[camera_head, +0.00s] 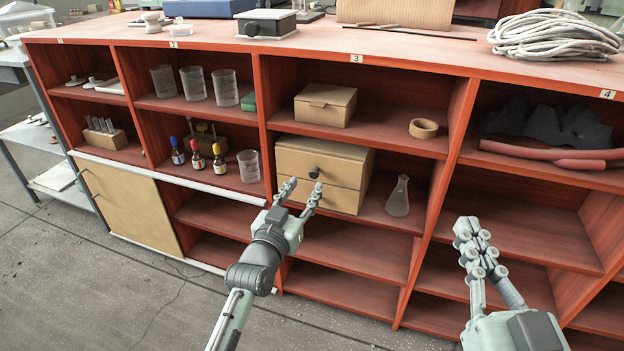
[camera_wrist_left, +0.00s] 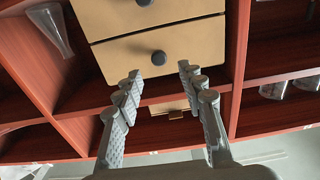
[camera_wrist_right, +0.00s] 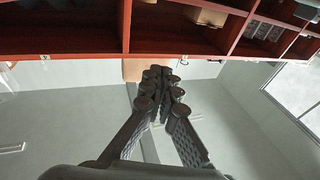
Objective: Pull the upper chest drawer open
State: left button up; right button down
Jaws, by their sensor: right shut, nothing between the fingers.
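The small tan drawer chest (camera_head: 340,165) stands on the middle shelf of bay 3, its upper and lower drawers shut. The upper drawer's dark round knob (camera_head: 314,173) shows in the head view. The left wrist view looks upside down; there the upper drawer's knob (camera_wrist_left: 158,57) lies just beyond the fingertips, with the lower drawer's knob (camera_wrist_left: 143,2) at the top edge. My left gripper (camera_head: 302,188) is open and empty in front of the chest, its fingers (camera_wrist_left: 157,78) apart and clear of the knob. My right gripper (camera_head: 472,232) is shut and empty before bay 4.
A glass flask (camera_head: 398,197) stands right of the chest, and a beaker (camera_head: 249,166) and dropper bottles (camera_head: 197,155) stand left in bay 2. A cardboard box (camera_head: 325,104) and tape roll (camera_head: 423,128) sit on the shelf above. Red shelf dividers (camera_head: 437,190) flank the bay.

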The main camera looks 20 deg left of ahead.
aim_at(313, 175)
pick_arm(q)
jog(key=w, duration=0.4)
jog(key=shift+w+d+f, duration=0.1)
jog(key=shift+w, duration=0.3)
pick_arm(e)
jog(key=r, duration=0.1)
jog(key=r+t, duration=0.1)
jog(key=s+r, duration=0.1)
jog(key=shift+a+y, duration=0.35)
jog(key=shift+y, duration=0.05)
pick_arm(q)
jog(key=shift+c, duration=0.3)
grip_shut()
